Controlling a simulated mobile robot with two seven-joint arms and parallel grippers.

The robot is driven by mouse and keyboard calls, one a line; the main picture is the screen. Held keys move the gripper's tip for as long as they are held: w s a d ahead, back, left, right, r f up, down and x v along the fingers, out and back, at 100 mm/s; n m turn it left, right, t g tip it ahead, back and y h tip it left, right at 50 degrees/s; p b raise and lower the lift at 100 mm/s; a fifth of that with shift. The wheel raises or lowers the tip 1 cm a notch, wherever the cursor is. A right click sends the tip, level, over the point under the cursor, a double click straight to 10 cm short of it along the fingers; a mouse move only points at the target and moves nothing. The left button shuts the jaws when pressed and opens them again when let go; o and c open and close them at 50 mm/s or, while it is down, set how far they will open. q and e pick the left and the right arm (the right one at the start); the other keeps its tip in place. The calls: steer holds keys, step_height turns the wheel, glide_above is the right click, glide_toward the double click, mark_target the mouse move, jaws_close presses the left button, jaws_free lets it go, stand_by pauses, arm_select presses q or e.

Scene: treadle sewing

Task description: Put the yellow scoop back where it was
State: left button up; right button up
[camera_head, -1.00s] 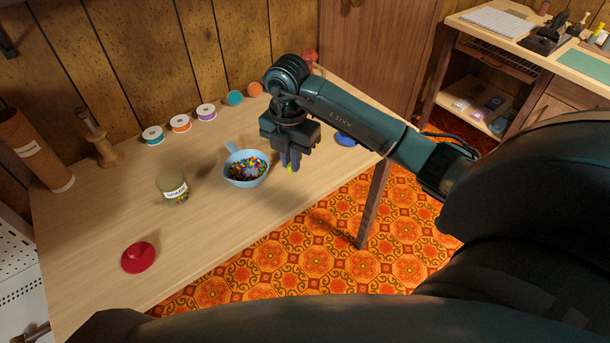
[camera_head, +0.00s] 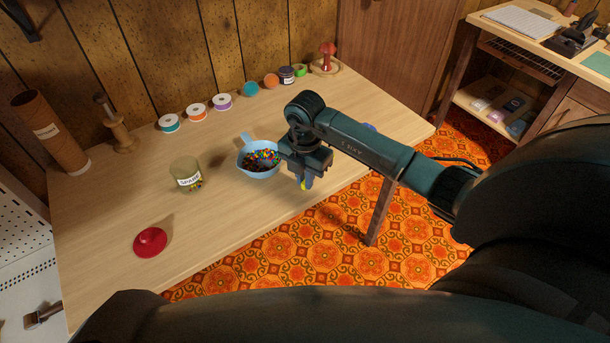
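My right gripper (camera_head: 305,184) is over the front part of the wooden table, just right of and in front of the blue pan. A small bit of yellow, the yellow scoop (camera_head: 304,187), shows between its fingertips. The fingers look shut on it; most of the scoop is hidden by the gripper. The light-blue pan (camera_head: 245,166) holds many small coloured beads, and its handle points to the back. A glass jar (camera_head: 185,172) with a paper label stands left of the pan with a few beads in it. My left gripper is not in view.
A red lid (camera_head: 150,242) lies at the table's front left. Thread spools (camera_head: 195,112) line the back, with a wooden spindle (camera_head: 117,132) and a brown tube (camera_head: 52,132) at left. The table (camera_head: 215,235) is clear in front.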

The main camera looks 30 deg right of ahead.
steer(key=o, duration=0.5)
steer(key=shift+c, duration=0.2)
steer(key=shift+r, duration=0.1)
